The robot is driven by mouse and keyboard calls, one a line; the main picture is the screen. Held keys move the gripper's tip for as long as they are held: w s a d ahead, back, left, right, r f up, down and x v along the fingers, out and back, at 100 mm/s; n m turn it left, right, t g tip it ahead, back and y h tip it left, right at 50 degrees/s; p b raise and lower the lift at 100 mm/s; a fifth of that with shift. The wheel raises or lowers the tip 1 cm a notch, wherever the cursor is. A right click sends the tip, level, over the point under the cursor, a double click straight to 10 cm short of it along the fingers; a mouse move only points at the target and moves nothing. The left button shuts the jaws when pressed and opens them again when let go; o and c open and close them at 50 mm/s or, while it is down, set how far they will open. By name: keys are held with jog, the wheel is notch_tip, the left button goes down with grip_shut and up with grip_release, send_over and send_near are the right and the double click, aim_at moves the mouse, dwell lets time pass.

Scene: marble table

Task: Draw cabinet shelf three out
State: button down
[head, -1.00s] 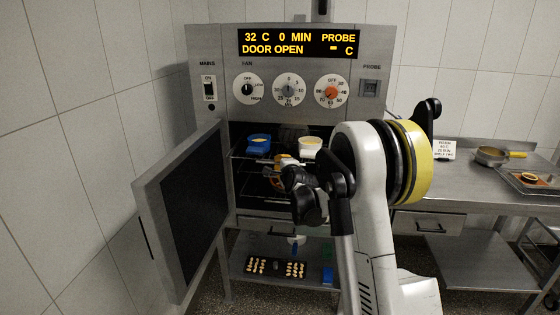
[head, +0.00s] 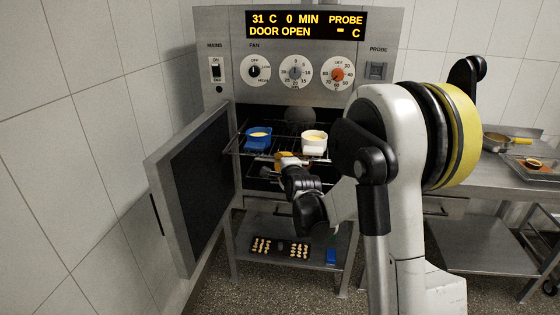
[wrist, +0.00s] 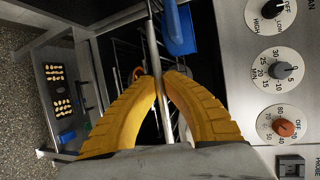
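The cabinet (head: 224,90) stands open, its door (head: 190,190) swung to the left. A wire shelf (head: 232,151) sticks out of its opening, carrying a blue dish (head: 257,144) and a white dish (head: 314,150). My gripper (head: 284,157) is at the shelf's front edge. In the wrist view its yellow fingers (wrist: 164,80) close around the shelf's front bar (wrist: 153,42), and the blue dish (wrist: 180,28) is just beyond. My arm hides part of the opening's right side. I cannot tell this shelf's number.
Other racks inside the cabinet are dark and partly hidden. A lower shelf (head: 262,262) under the cabinet holds dark trays (head: 281,257) of small pale pieces and a blue item (head: 331,256). A steel table (head: 510,174) with a pan (head: 497,142) stands to the right.

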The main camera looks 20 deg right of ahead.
jog(key=c, duration=1.5)
grip_release()
jog(key=shift+a, duration=0.1)
jog(key=v, duration=1.2)
